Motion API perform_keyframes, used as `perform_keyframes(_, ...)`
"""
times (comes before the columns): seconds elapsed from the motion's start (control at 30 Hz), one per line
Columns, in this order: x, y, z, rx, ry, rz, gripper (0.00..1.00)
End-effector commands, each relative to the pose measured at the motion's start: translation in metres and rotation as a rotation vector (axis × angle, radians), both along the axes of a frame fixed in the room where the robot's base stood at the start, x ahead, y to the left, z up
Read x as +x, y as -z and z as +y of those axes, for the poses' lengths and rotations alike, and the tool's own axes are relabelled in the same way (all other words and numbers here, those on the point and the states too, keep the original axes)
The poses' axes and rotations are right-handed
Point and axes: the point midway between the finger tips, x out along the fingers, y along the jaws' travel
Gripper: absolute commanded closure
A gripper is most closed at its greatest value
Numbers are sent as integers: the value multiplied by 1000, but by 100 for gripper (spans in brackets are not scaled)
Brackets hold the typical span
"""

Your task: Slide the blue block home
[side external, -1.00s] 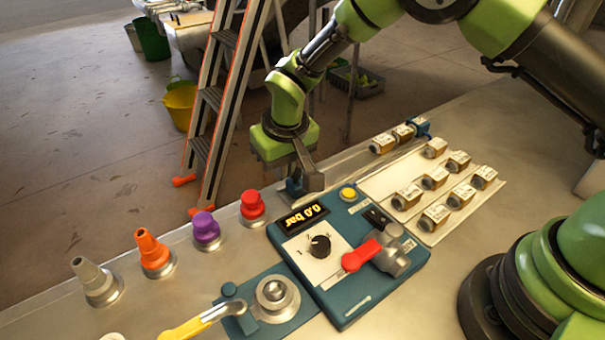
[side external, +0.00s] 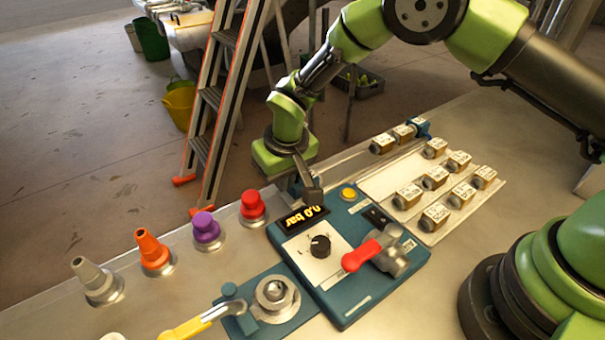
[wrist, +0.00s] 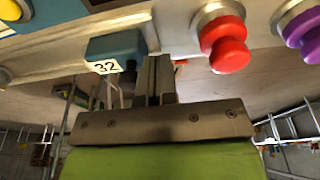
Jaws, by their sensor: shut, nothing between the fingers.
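A blue block (wrist: 115,48) with a white label reading 32 shows in the wrist view, just left of my fingers. My gripper (side external: 313,192) is shut and empty, low behind the display end of the blue control panel (side external: 350,255). Its fingers (wrist: 154,75) point up in the wrist view, close beside the block; I cannot tell whether they touch. In the side view my gripper hides most of this spot, with only a dark blue patch beside the fingers. Another small blue piece (side external: 422,127) sits at the far right end of the rail, beside brass blocks (side external: 403,133).
The panel carries a red-handled valve (side external: 362,256) and a yellow button (side external: 348,194). Red (side external: 252,205), purple (side external: 206,229) and orange (side external: 152,250) knobs line the bench edge to the left. Several brass blocks stand on a pale tray (side external: 385,185). A ladder (side external: 215,100) stands behind.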

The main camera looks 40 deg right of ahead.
Motion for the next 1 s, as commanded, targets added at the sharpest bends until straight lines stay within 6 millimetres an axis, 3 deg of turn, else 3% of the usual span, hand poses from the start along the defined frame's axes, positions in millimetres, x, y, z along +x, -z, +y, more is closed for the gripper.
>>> perform_keyframes(0.23, 0, 0, -4, 0, 2, 0, 100)
perform_keyframes(1.0, 0, 0, -58, 0, 3, 0, 100)
